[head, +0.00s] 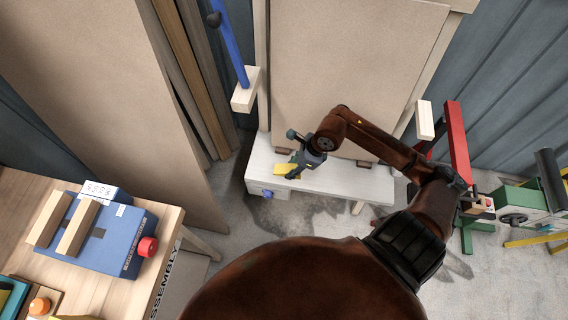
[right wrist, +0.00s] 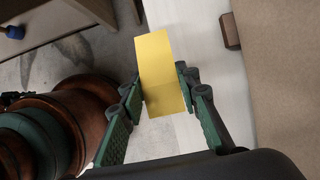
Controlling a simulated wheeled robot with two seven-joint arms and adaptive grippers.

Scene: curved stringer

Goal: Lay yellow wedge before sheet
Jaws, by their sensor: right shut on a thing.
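The yellow wedge (right wrist: 160,75) is between the fingers of my right gripper (right wrist: 163,92) in the right wrist view, and the fingers are shut on it. In the head view the yellow wedge (head: 285,169) shows at the tip of my right gripper (head: 293,158), over the left part of a low white bench (head: 335,187). I cannot tell whether the wedge touches the bench. The large tan sheet (head: 345,70) stands upright behind the bench, its lower edge at small brown blocks (head: 364,163). My left gripper is out of view.
A wooden table (head: 170,222) at the left carries a blue box (head: 110,235) with a red knob. A blue bar (head: 230,50) stands left of the sheet. A red post (head: 457,140) and green machine (head: 525,204) are at the right. The bench's right part looks clear.

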